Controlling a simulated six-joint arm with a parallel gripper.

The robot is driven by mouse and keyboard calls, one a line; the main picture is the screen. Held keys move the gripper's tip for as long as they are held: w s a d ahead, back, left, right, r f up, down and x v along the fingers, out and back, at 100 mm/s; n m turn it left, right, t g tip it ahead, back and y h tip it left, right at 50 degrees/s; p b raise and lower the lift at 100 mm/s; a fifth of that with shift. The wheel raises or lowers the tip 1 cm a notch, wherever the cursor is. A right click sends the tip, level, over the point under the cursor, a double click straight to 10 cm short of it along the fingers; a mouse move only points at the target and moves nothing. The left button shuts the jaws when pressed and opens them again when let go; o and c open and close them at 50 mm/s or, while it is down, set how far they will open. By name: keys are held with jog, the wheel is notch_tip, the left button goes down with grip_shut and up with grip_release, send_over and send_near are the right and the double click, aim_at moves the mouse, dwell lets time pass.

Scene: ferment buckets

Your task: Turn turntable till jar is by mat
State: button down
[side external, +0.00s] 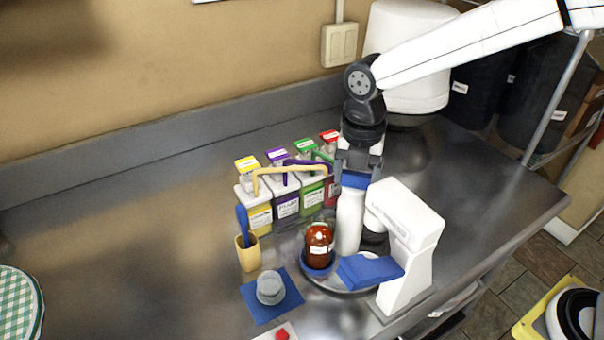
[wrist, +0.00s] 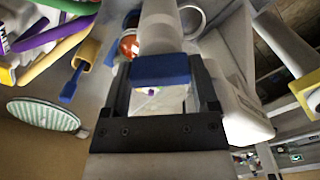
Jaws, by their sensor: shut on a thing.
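A jar of red contents (side external: 319,240) stands upright in a blue holder (side external: 318,270) at the left edge of the round turntable (side external: 345,289). The blue mat (side external: 258,311) lies just left of the turntable, close to the jar but apart from it, with a grey cup-like item (side external: 270,288) on it. My gripper (side external: 355,178) is shut on the blue top of a white upright post (side external: 349,222) behind and right of the jar. In the wrist view the blue top (wrist: 160,69) fills the jaws, and the jar (wrist: 128,46) shows partly behind. The post's foot is hidden.
A tan holder (side external: 248,255) with a blue utensil is left.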

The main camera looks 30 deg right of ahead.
jog(key=shift+r, duration=0.15)
grip_release()
dwell(0.4)
jog(key=shift+r, duration=3.85)
jog(key=shift+d+f, duration=0.1)
jog(key=shift+s+d+f+m, duration=0.1)
jog(key=shift+d+f+m, duration=0.3)
jog(key=shift+m, duration=0.2)
jog(key=s+d+f+m+t, duration=0.1)
jog(key=s+d+f+m, duration=0.4)
jog(key=m, duration=0.7)
jog(key=s+d+f+m+t, duration=0.1)
jog(key=s+d+f+m, duration=0.4)
jog(key=m, duration=0.8)
jog(key=shift+s+d+f+m+t, duration=0.3)
jog(key=shift+s+d+f, duration=0.05)
jog(key=shift+d+f, duration=1.55)
